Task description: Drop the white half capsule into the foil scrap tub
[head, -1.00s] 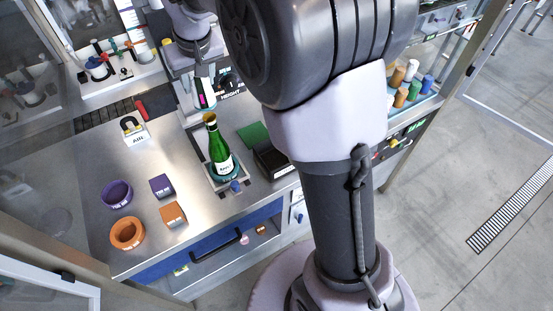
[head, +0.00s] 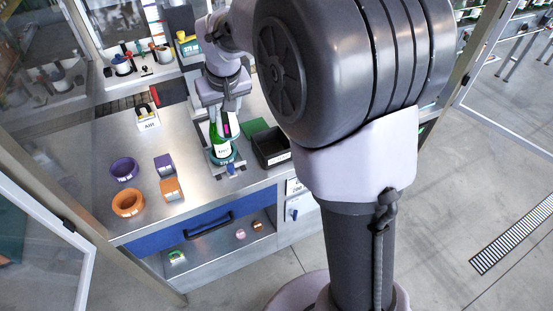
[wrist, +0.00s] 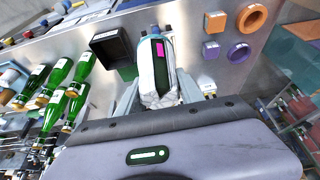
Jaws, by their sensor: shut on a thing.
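My gripper (wrist: 159,92) is shut on a white piece (wrist: 147,82) with a dark strip and a pink patch, which I take for the white half capsule.
Purple (head: 124,168) and orange (head: 127,204) rings and purple (head: 164,165) and orange (head: 171,190) blocks lie left on the steel table. A green sheet (head: 254,127) lies behind the box. Several green bottles (wrist: 58,72) stand left in the wrist view.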

